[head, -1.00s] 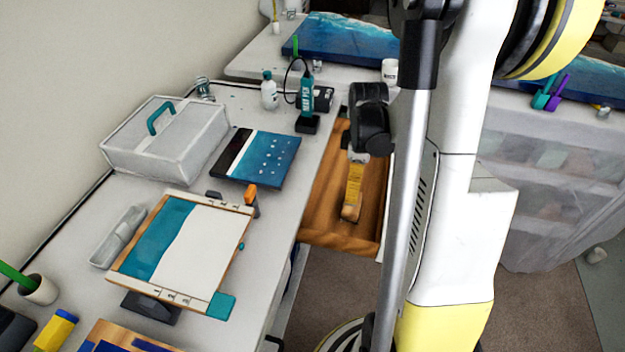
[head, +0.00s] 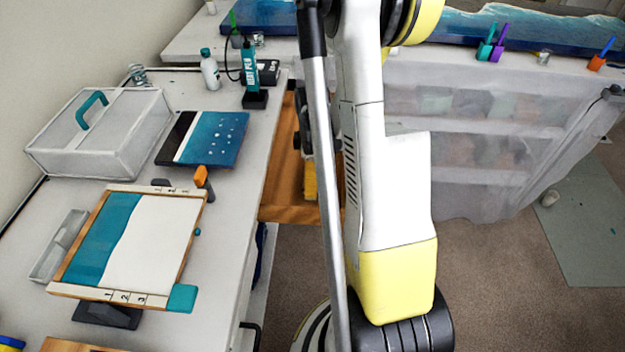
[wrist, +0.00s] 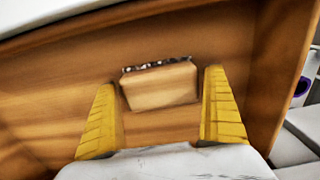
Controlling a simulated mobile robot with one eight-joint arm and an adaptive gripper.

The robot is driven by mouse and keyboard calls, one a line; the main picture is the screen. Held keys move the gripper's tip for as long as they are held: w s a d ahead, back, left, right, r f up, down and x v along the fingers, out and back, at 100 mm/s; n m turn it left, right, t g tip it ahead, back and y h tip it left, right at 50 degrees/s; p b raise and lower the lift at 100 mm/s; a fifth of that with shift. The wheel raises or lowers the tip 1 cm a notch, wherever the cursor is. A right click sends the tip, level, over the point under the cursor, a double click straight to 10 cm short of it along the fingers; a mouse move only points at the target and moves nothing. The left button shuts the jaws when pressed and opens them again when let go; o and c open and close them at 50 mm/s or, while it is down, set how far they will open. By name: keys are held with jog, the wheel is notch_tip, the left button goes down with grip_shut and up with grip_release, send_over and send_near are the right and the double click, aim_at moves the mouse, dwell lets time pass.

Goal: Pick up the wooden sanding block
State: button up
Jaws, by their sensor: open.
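The wooden sanding block (wrist: 160,90) lies on the floor of an open wooden drawer in the wrist view. It is a light tan block with a dark, speckled strip along its far edge. My gripper (wrist: 160,84) is open, with one yellow finger to the left of the block and one to the right. A gap shows between each finger and the block; whether the fingertips are down at its height I cannot tell. In the head view my gripper (head: 310,180) is inside the drawer (head: 285,213), mostly behind my arm, and the block is hidden.
The drawer walls stand close around my gripper. The worktable left of the drawer holds a framed board (head: 150,240), a clear caddy (head: 100,140), a blue panel (head: 205,138) and a teal tool (head: 251,75). A sheeted shelf (head: 480,150) stands at the right.

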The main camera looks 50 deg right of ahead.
jog(key=shift+r, duration=0.1)
jog(key=c, duration=1.1)
jog(key=shift+c, duration=0.2)
jog(key=shift+r, duration=0.1)
notch_tip(320, 180, up, 10)
jog(key=p, duration=0.4)
jog(key=o, duration=0.6)
jog(key=c, duration=0.4)
